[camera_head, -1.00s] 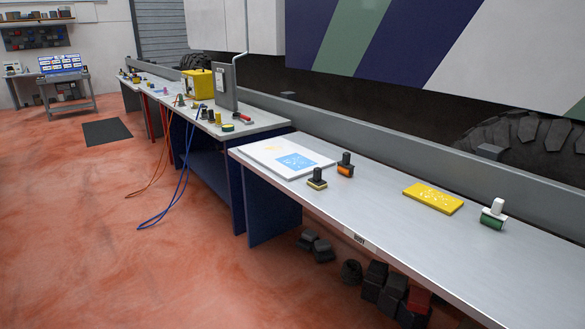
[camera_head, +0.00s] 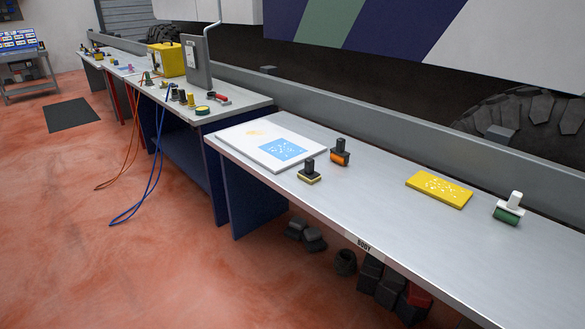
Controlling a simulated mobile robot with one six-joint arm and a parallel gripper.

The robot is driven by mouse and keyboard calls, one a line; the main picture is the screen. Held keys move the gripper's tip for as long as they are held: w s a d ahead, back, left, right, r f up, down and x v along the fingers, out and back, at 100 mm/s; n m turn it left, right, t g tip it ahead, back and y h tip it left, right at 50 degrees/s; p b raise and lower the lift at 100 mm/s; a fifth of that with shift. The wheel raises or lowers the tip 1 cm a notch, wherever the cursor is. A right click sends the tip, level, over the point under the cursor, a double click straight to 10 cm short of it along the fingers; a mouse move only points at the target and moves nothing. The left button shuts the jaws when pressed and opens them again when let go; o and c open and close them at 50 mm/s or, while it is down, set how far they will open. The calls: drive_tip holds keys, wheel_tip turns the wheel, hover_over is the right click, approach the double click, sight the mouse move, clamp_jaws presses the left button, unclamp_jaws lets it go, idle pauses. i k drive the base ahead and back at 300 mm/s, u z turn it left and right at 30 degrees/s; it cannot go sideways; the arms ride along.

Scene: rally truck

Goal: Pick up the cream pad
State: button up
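A small black-handled pad with a pale yellow or cream base (camera_head: 309,173) stands upright on the near grey workbench (camera_head: 400,235), close to its front edge. It is just right of a white board with a blue patch (camera_head: 262,142). I take it for the cream pad; its exact shade is hard to tell at this size. Nothing touches it. My gripper is not in view.
An orange-based black-handled tool (camera_head: 340,153) stands just behind and right of the pad. A yellow plate (camera_head: 440,189) and a green roller with a white handle (camera_head: 509,208) lie farther right. A grey rail runs behind the bench. Dark blocks sit beneath it; the floor in front is clear.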

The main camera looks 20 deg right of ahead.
sight(308, 174)
drive_tip(key=u, duration=0.35)
drive_tip(key=i, duration=1.25)
drive_tip(key=u, duration=0.3)
